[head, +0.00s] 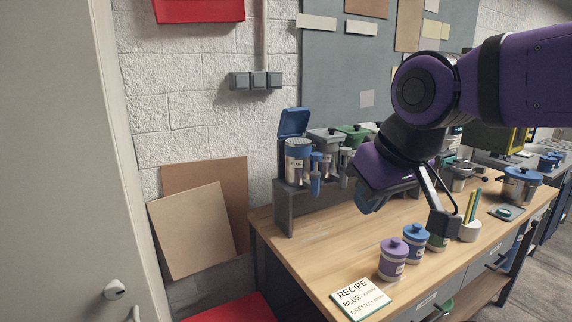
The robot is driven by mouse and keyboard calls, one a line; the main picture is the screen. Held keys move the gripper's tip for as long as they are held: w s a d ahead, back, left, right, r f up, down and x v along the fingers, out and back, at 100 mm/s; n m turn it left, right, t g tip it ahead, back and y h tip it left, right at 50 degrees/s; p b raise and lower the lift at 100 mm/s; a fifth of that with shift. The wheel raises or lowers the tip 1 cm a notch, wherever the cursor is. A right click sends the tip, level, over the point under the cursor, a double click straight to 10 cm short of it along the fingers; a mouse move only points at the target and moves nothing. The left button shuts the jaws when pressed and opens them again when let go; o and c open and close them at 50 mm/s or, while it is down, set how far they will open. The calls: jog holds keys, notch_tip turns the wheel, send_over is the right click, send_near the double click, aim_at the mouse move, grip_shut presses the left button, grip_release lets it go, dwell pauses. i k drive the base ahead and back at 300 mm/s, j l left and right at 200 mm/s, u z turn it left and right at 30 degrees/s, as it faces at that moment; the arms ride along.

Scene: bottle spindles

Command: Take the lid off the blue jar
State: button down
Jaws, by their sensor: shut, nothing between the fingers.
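The blue jar (415,245) stands upright near the front edge of the wooden table, with its knobbed blue lid (416,231) on top. A jar with a purple lid (393,247) stands to its left, nearer the camera. A green jar (437,243) stands to its right, its top hidden behind my fingers. My gripper (442,224) hangs from the purple arm, with its dark fingertips just right of the blue lid in the picture. It appears shut and empty. I cannot tell whether the fingertips touch any jar.
A recipe card (360,299) lies at the near table edge. A cup of utensils (470,231) stands right of the jars. A dark rack (289,213) with canisters stands at the back left. A pot (521,187) is at the right. The table's left part is clear.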

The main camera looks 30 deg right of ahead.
aim_at(415, 232)
jog(key=z, duration=1.3)
